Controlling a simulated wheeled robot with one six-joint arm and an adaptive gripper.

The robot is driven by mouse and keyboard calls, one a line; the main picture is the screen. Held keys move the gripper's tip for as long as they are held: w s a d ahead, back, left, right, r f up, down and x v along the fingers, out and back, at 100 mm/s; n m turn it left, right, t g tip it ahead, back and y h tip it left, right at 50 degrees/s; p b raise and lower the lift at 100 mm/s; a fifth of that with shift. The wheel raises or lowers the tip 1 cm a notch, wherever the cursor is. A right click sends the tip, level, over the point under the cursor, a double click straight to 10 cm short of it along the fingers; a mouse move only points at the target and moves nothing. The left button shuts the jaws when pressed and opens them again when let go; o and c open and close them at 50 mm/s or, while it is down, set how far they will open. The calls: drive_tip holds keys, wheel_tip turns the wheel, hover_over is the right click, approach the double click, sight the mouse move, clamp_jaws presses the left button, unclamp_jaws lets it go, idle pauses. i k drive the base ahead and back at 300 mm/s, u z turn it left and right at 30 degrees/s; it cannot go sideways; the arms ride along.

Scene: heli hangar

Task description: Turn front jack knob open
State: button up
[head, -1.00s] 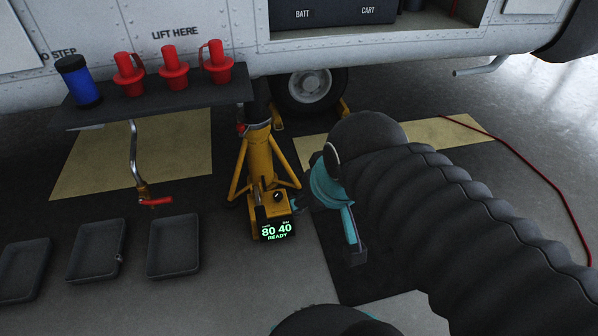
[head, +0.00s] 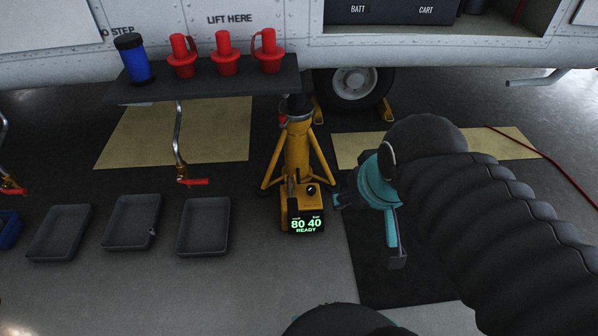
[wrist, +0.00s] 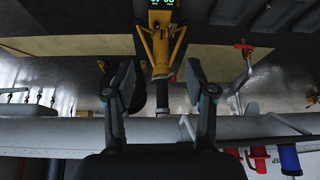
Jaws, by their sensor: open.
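The yellow front jack (head: 296,150) stands upright on its tripod legs under the aircraft's side. The black knob (head: 311,189) sits on the jack's front box, with a white mark on it. Just below it, a display (head: 306,225) reads 80, 40 and READY in green. My gripper (head: 368,230) is to the right of the jack box, apart from the knob, with teal fingers spread and empty. In the wrist view my open gripper (wrist: 148,68) has nothing between its fingers; the jack (wrist: 160,45) shows upside down beyond them, and I cannot make out the knob there.
A dark shelf (head: 205,83) with red plugs (head: 225,55) and a blue cylinder (head: 134,60) overhangs left of the jack. A crank with a red handle (head: 193,181) hangs below it. Grey trays (head: 203,228) lie on the floor. A wheel (head: 354,85) stands behind.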

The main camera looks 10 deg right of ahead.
sight(311, 189)
drive_tip(key=z, duration=1.5)
drive_tip(key=i, duration=0.75)
drive_tip(key=u, duration=1.95)
